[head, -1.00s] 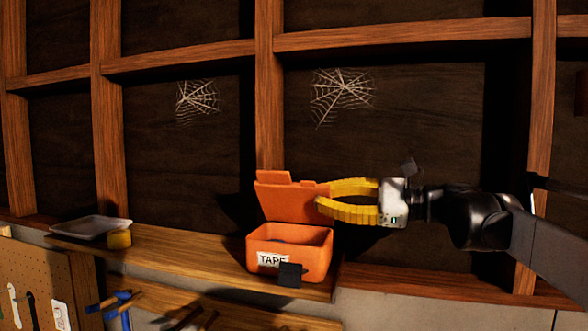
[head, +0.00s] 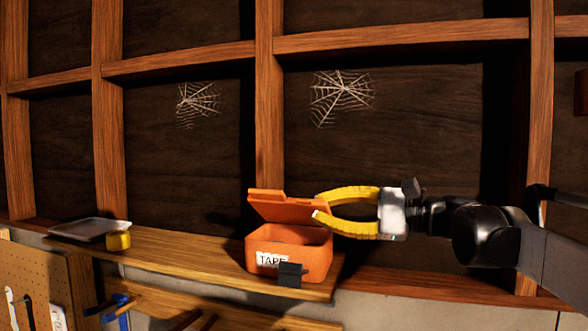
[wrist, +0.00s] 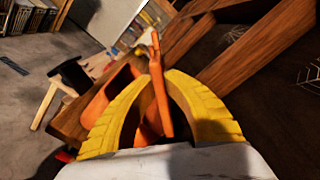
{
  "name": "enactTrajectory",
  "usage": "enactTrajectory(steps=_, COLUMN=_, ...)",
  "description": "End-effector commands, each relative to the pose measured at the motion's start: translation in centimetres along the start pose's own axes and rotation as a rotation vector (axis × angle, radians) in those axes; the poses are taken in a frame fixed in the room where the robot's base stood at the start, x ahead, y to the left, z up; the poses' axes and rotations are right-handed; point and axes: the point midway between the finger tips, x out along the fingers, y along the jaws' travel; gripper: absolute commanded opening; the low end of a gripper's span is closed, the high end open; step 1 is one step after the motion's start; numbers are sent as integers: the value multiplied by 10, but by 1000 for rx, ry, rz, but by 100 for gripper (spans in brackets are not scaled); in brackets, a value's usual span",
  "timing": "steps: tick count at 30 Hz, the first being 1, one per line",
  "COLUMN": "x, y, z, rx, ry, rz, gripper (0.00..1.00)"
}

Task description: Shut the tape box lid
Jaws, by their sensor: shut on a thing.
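The orange tape box (head: 314,260) stands on a wooden shelf, with a white "TAPE" label and a dark block at its front. Its orange lid (head: 283,209) is partly open, tilted over the back of the box, with a gap at the front. My gripper (head: 317,207), with yellow fingers, reaches in from the right and is shut on the lid's right edge. In the wrist view the lid (wrist: 160,95) stands between the two fingers, and part of the box (wrist: 120,82) shows beside it. The box's contents are hidden.
The wooden shelf (head: 190,260) is clear just left of the box. Farther left are a yellow tape measure (head: 118,240) and a shallow grey tray (head: 88,229). A wall with wooden studs (head: 268,100) rises close behind the box.

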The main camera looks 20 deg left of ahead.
Motion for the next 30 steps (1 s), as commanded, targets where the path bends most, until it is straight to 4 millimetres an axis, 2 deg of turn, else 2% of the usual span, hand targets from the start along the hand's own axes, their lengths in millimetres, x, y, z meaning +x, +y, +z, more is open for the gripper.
enactTrajectory(steps=1, x=0, y=0, z=0, rx=0, ry=0, rz=0, gripper=15)
enactTrajectory(steps=3, x=0, y=0, z=0, rx=1, ry=0, rz=0, gripper=36)
enactTrajectory(steps=4, x=0, y=0, z=0, rx=1, ry=0, rz=0, gripper=40)
enactTrajectory(steps=14, x=-2, y=0, z=0, rx=2, ry=0, rz=-1, gripper=40)
enactTrajectory(steps=30, x=-49, y=0, z=0, rx=2, ry=0, rz=-1, gripper=40)
